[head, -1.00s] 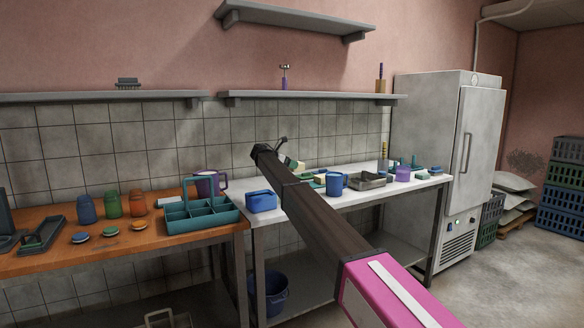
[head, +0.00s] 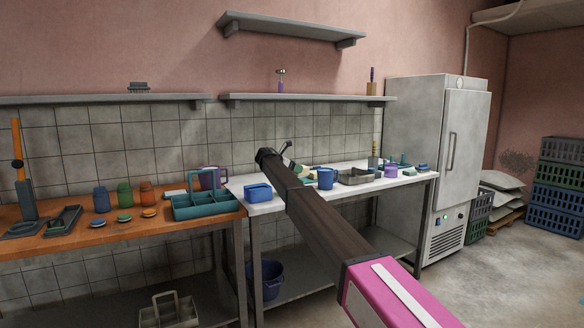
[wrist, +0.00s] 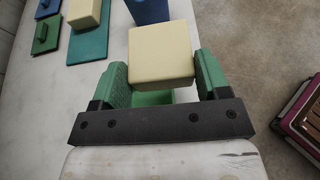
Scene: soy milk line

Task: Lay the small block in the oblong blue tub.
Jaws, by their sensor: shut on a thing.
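My gripper (wrist: 162,78) has its green fingers shut on a small cream block (wrist: 160,52), seen from above in the wrist view. In the head view the gripper is mostly hidden behind my own arm. The blue tub (head: 258,192) stands at the left end of the white table, left of my arm and apart from the gripper. Its inside is barely visible. The tub cannot be made out for certain in the wrist view.
Another cream block (wrist: 84,13) lies on a teal board (wrist: 90,45) beside a green piece (wrist: 46,34). A teal divided caddy (head: 208,207) is left of the tub.

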